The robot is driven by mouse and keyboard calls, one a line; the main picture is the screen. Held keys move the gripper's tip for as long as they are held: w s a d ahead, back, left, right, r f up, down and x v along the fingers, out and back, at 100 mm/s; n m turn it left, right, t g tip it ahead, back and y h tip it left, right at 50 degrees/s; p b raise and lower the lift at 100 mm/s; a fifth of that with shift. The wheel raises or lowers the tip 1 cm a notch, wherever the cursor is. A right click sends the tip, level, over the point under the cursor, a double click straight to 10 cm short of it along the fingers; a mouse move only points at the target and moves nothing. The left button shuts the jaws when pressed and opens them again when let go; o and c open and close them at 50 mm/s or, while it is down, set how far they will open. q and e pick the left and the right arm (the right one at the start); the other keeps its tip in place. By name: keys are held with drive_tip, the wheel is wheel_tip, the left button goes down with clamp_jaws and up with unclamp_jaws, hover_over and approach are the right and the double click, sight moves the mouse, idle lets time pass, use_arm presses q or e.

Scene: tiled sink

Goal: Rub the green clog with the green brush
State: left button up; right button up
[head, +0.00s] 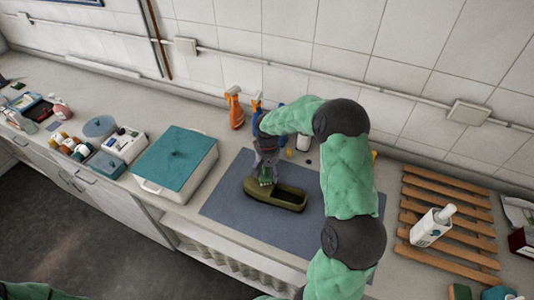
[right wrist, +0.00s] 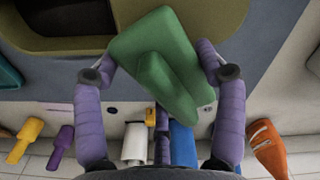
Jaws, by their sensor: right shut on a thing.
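The olive-green clog (head: 288,197) lies on a blue-grey mat (head: 228,208) on the counter, its dark opening facing up toward the right. My right gripper (head: 266,168) is above the clog's left, closed part. It is shut on the green brush (right wrist: 165,65), which sits between its purple fingers in the right wrist view. In the head view, the brush (head: 265,181) shows just below the fingers, at the clog's top surface; I cannot tell if it touches. The clog (right wrist: 205,14) also shows behind the brush in the right wrist view. My left gripper is out of view.
A white box with a teal lid (head: 178,155) stands left of the mat. Orange (head: 235,107) and blue spray bottles stand behind it near the wall. A wooden slatted rack (head: 465,225) with a white bottle (head: 432,227) is at the right. The mat's front left is clear.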

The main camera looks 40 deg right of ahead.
drive_tip(key=r, duration=0.1)
drive_tip(key=r+p, duration=0.1)
drive_tip(key=r, duration=0.2)
drive_tip(key=shift+s+a+r, duration=0.1)
drive_tip(key=shift+s+a, duration=0.05)
drive_tip(key=shift+a, duration=0.15)
drive_tip(key=shift+d+r+p, duration=0.2)
drive_tip(key=shift+r+p, duration=0.4)
drive_tip(key=shift+p, duration=0.05)
drive_tip(key=shift+a+r+p, duration=0.1)
drive_tip(key=shift+r+p, duration=0.7)
drive_tip(key=shift+r, duration=0.55)
